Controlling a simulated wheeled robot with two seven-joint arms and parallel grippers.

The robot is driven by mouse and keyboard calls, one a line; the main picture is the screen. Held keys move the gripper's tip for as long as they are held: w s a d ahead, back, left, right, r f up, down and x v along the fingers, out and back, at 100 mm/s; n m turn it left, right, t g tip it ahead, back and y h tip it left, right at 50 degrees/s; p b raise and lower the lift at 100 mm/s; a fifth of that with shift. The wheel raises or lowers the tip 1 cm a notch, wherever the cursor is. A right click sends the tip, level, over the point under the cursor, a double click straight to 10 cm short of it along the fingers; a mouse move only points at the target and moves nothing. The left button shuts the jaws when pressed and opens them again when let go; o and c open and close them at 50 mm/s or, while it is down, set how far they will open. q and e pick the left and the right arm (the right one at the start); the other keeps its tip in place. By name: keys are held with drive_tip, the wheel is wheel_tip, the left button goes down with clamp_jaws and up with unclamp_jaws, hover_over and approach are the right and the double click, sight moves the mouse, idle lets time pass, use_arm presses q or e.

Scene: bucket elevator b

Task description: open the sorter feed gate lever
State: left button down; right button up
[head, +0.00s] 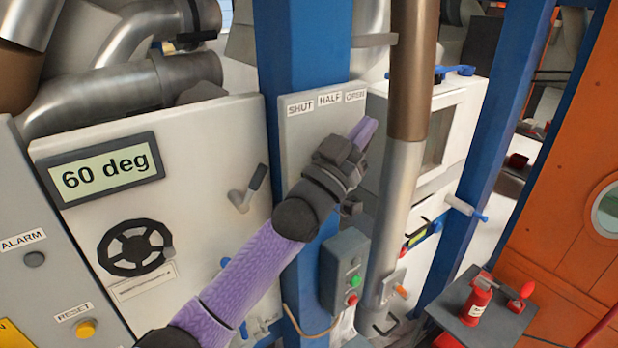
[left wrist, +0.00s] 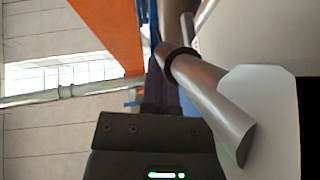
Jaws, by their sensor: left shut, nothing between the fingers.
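A pale grey plate (head: 296,130) on the blue column carries the labels SHUT, HALF and OPEN (head: 355,96) along its top. My left gripper (head: 367,128) is shut and empty, its purple fingers pointing up just below the OPEN label at the plate's right side. I cannot tell whether it touches the plate. No lever shows clearly on this plate; my gripper and wrist hide part of it. In the left wrist view the dark shut fingers (left wrist: 156,88) lie beside a metal tube (left wrist: 205,88). My right gripper is not in view.
A vertical pipe (head: 399,190) stands just right of my gripper. Left are a white cabinet with a "60 deg" display (head: 105,177), a black handwheel (head: 135,248) and a small black-handled lever (head: 256,178). A button box (head: 345,272) hangs below my wrist.

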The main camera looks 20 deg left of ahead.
use_arm(q)
drive_tip(key=shift+w+d, duration=0.1)
drive_tip(key=shift+w, duration=0.05)
idle(0.5)
drive_tip(key=b+v, duration=0.3)
drive_tip(key=v, duration=0.7)
drive_tip(key=shift+f, duration=0.1)
